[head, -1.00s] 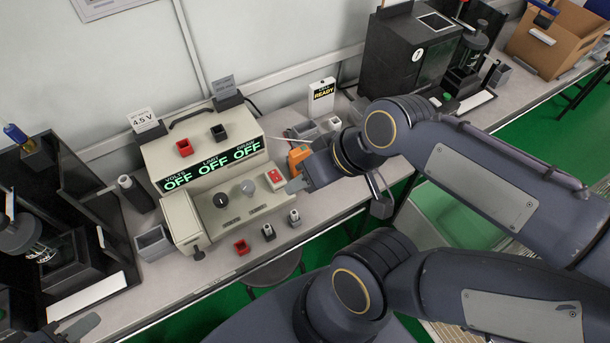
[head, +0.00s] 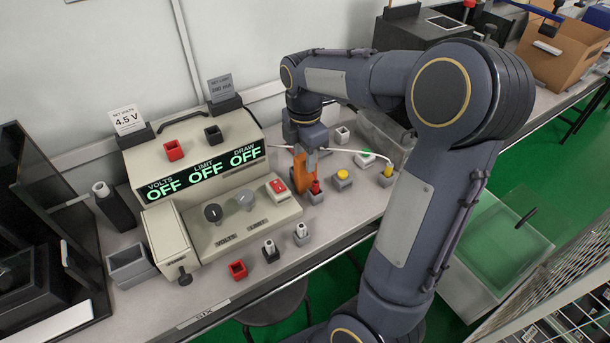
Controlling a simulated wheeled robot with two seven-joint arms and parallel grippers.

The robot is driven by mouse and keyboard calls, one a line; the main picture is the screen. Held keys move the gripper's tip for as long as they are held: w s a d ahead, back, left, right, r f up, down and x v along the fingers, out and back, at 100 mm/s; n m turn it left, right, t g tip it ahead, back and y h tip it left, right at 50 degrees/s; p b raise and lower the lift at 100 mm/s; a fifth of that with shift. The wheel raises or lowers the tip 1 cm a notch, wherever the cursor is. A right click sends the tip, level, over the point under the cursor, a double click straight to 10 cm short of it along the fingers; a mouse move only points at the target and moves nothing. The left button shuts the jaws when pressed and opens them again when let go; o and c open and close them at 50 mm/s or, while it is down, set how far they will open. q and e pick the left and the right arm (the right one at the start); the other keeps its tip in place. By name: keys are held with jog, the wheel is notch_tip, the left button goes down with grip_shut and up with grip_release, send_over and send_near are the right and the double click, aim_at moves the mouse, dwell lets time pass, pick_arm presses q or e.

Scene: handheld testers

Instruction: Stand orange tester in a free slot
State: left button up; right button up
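The orange tester (head: 299,174) stands roughly upright on the bench, just right of the beige power supply's red button. My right gripper (head: 309,156) reaches down from above, at the tester's upper part. A grey finger overlaps the tester's right side. The far finger is hidden, so I cannot tell whether the gripper is shut on it or only around it. I cannot make out whether the tester's foot rests on the bench or in something. My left gripper is out of view. No slot is clearly recognisable as free.
The beige power supply (head: 220,215) shows OFF three times. Small grey blocks with a red plug (head: 315,188), a yellow button (head: 342,174) and a yellow plug (head: 388,172) stand right of the tester. An open grey box (head: 131,268) is at left. A red block (head: 238,270) is near the front edge.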

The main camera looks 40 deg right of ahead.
notch_tip(320, 180, down, 4)
jog(key=shift+d+f+b, duration=0.1)
jog(key=shift+f+b, duration=0.1)
jog(key=shift+b, duration=0.1)
jog(key=shift+c, duration=0.3)
grip_shut()
jog(key=shift+r, duration=0.15)
